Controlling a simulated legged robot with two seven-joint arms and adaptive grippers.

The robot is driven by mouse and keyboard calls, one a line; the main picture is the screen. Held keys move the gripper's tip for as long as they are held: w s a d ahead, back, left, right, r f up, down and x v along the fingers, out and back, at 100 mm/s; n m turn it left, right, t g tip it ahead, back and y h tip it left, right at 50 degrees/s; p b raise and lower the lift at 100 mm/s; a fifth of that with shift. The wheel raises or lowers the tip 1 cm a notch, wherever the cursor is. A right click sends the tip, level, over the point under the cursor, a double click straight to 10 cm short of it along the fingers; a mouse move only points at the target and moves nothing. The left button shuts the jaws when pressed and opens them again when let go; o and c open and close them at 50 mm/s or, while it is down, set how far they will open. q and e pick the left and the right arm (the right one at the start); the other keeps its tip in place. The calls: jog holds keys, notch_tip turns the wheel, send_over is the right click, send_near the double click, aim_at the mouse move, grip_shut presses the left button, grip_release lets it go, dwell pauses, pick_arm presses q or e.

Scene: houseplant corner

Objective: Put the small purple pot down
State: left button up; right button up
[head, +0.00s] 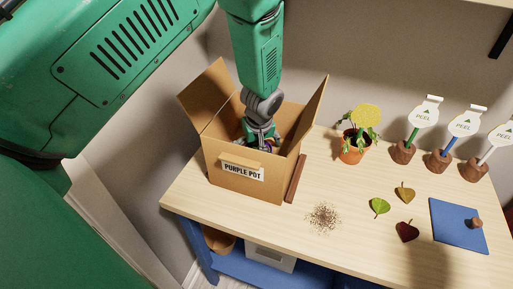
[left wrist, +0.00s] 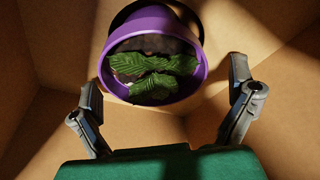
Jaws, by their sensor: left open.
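The small purple pot (left wrist: 190,92) is inside the cardboard box in the left wrist view, with dark soil and green leaves showing in its mouth. It looks tilted, its opening facing the camera. My left gripper (left wrist: 168,95) is open, its fingers apart on either side of the pot's lower rim, with gaps visible. In the head view the cardboard box (head: 235,185), labelled PURPLE POT, stands open at the table's left end. My left gripper (head: 262,138) reaches down into it, and the box's front wall hides the fingertips. My right gripper is not in view.
On the table (head: 280,228) are a leafy plant in an orange pot (head: 351,156), several leaves (head: 379,206), scattered grains (head: 323,216), a blue board (head: 455,222) and PEEL signs (head: 423,117) in brown bases. The box's raised flaps (head: 311,112) stand close around my left arm.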

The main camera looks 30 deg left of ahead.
pick_arm(q)
jog(key=v, duration=1.3)
jog(key=shift+a+p, duration=0.1)
jog(key=shift+p, duration=0.25)
